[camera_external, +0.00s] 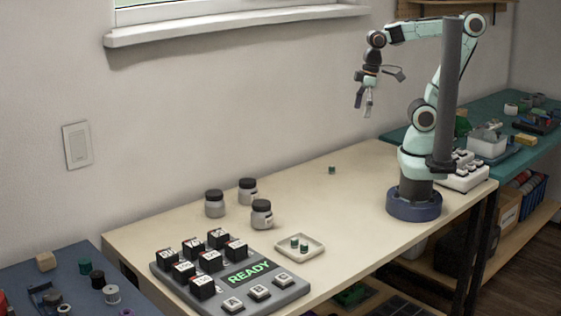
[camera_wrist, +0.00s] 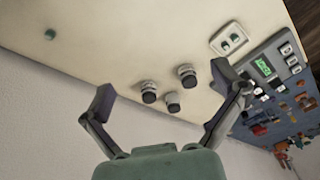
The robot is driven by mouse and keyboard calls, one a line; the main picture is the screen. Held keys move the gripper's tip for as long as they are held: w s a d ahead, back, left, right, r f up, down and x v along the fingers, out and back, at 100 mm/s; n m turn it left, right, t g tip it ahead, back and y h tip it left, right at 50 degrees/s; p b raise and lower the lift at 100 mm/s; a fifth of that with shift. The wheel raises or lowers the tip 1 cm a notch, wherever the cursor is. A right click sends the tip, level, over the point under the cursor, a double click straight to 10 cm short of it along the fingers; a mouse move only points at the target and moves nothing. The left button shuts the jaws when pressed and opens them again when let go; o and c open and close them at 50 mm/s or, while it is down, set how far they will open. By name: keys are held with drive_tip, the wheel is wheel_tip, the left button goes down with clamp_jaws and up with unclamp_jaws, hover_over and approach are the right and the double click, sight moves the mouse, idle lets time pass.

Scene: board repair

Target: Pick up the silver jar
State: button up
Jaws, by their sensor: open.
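Three similar small jars with pale silver-grey bodies and dark lids stand upright on the table: one at left (camera_external: 214,208), one behind (camera_external: 247,196) and one in front at right (camera_external: 262,218). I cannot tell which one the task means by silver. The wrist view shows all three jars (camera_wrist: 148,87) (camera_wrist: 172,105) (camera_wrist: 187,76) close together, far off between the fingers. My gripper (camera_external: 363,102) is open and empty, high above the table and well to the right of the jars. Its two spread fingers also show in the wrist view (camera_wrist: 163,90).
A grey board (camera_external: 231,288) with black blocks, white keys and a READY screen lies in front of the jars. A small tray (camera_external: 281,246) with green pieces sits beside it. A green piece (camera_external: 332,170) lies toward the back. The table between my base and the jars is mostly clear.

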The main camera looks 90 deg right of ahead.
drive_tip(key=w+r+t, duration=0.2)
drive_tip(key=w+r, duration=0.2)
drive_tip(key=w, duration=0.6)
drive_tip(key=n+g, duration=0.2)
drive_tip(key=n, duration=0.1)
hover_over(262, 202)
drive_tip(key=w+d, duration=0.1)
drive_tip(key=w, duration=0.1)
wheel_tip(262, 202, down, 16)
drive_tip(key=f, duration=0.3)
drive_tip(key=s+a+f+g, duration=0.1)
drive_tip(key=f, duration=0.2)
drive_tip(key=s+f+g, duration=0.1)
drive_tip(key=f, duration=0.1)
drive_tip(key=shift+a+f+h, duration=0.15)
drive_tip(key=shift+f+h, duration=0.25)
drive_tip(key=shift+w+f, duration=0.1)
drive_tip(key=shift+f, duration=2.65)
drive_tip(key=c, duration=1.3)
